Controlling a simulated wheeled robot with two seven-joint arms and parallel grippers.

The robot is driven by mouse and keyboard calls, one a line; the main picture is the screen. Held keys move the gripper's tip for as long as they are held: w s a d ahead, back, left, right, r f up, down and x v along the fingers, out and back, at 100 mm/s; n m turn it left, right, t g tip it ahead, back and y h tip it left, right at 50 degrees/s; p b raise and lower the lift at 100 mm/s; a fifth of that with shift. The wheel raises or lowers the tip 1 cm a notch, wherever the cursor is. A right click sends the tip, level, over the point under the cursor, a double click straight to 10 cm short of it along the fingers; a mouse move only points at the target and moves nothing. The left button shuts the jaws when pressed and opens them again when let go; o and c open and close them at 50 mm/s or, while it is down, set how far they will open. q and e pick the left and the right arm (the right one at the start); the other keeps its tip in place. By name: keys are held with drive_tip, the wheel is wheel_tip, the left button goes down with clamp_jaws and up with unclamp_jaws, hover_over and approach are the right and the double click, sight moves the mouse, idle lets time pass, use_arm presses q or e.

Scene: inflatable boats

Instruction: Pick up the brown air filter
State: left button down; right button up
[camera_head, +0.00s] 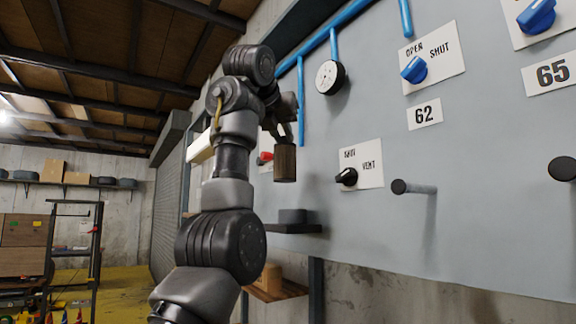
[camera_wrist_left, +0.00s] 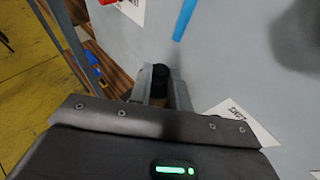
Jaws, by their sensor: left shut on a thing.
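The brown air filter (camera_head: 285,164) is a short brown cylinder, hanging upright below my left gripper (camera_head: 284,140) in front of the grey panel. My left gripper is shut on it. In the left wrist view, the fingers of my left gripper (camera_wrist_left: 163,90) close around the filter (camera_wrist_left: 158,102), with a dark round end showing between them. Most of the filter is hidden by the gripper there. My right gripper is not in view.
The grey panel (camera_head: 460,230) carries a black knob (camera_head: 346,177), blue knobs (camera_head: 414,69), a gauge (camera_head: 330,77) and a protruding peg (camera_head: 413,188). A small dark shelf (camera_head: 293,228) stands below the filter. Wooden boxes (camera_head: 52,171) sit on a far wall shelf.

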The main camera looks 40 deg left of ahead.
use_arm(q)
drive_tip(key=b+v, duration=0.1)
drive_tip(key=v, duration=0.8)
drive_tip(key=shift+s+r+b, duration=0.2)
drive_tip(key=shift+s+b, duration=0.2)
